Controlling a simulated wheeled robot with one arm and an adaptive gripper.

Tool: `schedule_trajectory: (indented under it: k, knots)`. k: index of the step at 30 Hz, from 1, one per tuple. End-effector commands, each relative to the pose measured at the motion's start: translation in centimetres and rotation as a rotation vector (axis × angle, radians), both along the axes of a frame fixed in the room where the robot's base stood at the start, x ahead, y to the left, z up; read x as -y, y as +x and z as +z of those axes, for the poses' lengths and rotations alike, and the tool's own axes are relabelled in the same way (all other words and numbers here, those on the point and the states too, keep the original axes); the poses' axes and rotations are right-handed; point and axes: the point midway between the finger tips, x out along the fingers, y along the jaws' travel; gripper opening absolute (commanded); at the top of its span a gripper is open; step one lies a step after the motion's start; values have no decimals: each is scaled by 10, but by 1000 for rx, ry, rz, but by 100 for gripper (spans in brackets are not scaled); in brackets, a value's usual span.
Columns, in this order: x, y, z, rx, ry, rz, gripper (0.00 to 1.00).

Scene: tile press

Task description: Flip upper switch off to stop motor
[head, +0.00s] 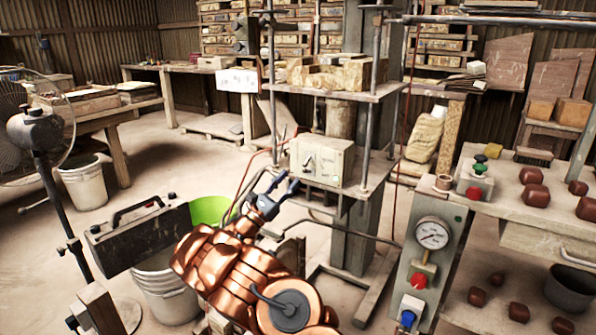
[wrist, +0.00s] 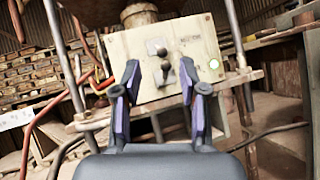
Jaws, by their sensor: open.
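A pale control box (head: 334,152) is mounted on the press frame. In the wrist view its front plate (wrist: 125,48) faces me and carries two dark toggle switches, one above the other. The upper switch (wrist: 157,47) shows just above and between my fingertips. The lower switch (wrist: 165,68) shows between the fingers. I cannot tell clearly which way each lever points. A green lamp (wrist: 213,64) is lit at the plate's right. My gripper (head: 289,180) is open and empty, in front of the box and a little below it. Its two fingers (wrist: 160,72) point at the plate; contact cannot be told.
Metal posts (wrist: 66,58) of the press frame stand beside the box. A red cable (head: 248,172) runs to its left. A green bucket (head: 208,210) stands left of my arm. A gauge panel (head: 432,234) and a workbench (head: 510,205) are at the right.

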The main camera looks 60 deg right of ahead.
Motion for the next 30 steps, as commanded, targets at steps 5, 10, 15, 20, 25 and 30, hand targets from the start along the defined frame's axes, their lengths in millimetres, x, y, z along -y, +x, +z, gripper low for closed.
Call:
schedule_trajectory:
  k: [5, 10, 15, 20, 25, 30]
  knots:
    - [-22, 7, -16, -1, 2, 2, 43]
    - [-32, 8, -22, 0, -1, -2, 43]
    - [-34, 8, -24, 0, -1, -2, 43]
    - [-34, 8, -24, 0, -1, -2, 43]
    - [-34, 8, -24, 0, -1, -2, 43]
    - [-34, 8, -24, 0, -1, -2, 43]
